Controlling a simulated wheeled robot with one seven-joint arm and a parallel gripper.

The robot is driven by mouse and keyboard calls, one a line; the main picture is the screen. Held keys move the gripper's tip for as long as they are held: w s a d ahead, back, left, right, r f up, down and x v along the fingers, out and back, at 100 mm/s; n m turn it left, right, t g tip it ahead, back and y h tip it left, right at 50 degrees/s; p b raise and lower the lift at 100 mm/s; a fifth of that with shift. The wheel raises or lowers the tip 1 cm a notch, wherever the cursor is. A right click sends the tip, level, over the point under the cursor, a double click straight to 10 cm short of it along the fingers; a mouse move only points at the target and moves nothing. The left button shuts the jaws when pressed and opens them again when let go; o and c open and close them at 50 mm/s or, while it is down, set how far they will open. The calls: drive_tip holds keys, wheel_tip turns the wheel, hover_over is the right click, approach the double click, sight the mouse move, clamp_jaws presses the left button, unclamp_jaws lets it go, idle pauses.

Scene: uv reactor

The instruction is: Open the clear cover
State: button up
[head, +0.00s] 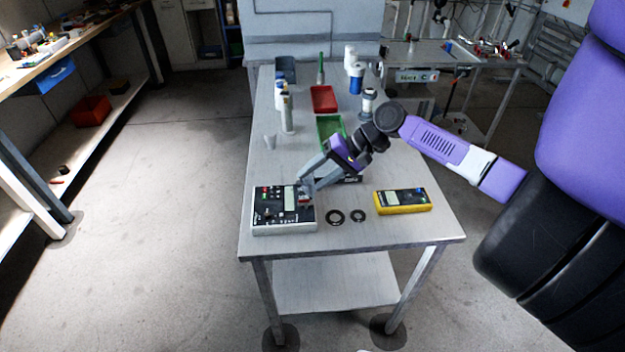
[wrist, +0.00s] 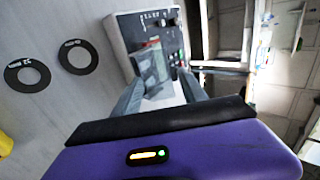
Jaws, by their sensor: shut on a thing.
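The control box (head: 270,226), pale with a black top panel, sits at the table's front left; it also shows in the wrist view (wrist: 123,36). The clear cover (wrist: 152,68) is a small see-through piece on its panel, with something red (wrist: 152,42) beside it. My gripper (head: 304,188) reaches down to the box's right side. In the wrist view its two grey fingers (wrist: 158,84) are on either side of the clear cover and shut on it. How far the cover is tilted I cannot tell. In the head view the fingers hide most of it.
A yellow meter (head: 402,208) lies to the right of the box. Two black rings (head: 336,216) (head: 358,216) lie flat between them. Green (head: 326,124) and red (head: 323,93) trays, bottles (head: 356,78) and a small white cone (head: 270,142) stand farther back. The table's front edge is clear.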

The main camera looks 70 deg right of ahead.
drive_tip(key=shift+s+f+t+y+b, duration=0.2)
drive_tip(key=shift+t+y+b, duration=0.1)
drive_tip(key=shift+t+b, duration=0.25)
drive_tip(key=shift+s+f+t+y+b, duration=0.15)
drive_tip(key=shift+t+y+b, duration=0.2)
drive_tip(key=shift+t, duration=0.3)
drive_tip(key=shift+s+d+f+t+y+b, duration=0.15)
drive_tip(key=shift+s+t+y+b, duration=0.15)
drive_tip(key=shift+t+b, duration=0.3)
drive_tip(key=shift+s+d+f+t+y+b, duration=0.15)
drive_tip(key=shift+f+t+y+b, duration=0.15)
drive_tip(key=shift+t, duration=0.45)
drive_tip(key=shift+s+f+t+y+b, duration=0.1)
drive_tip(key=shift+s+t+y+b, duration=0.15)
drive_tip(key=shift+t+b, duration=0.35)
drive_tip(key=shift+t, duration=0.35)
drive_tip(key=o, duration=1.4)
drive_tip(key=shift+r, duration=0.1)
drive_tip(key=shift+s+d, duration=0.1)
drive_tip(key=shift+r, duration=0.1)
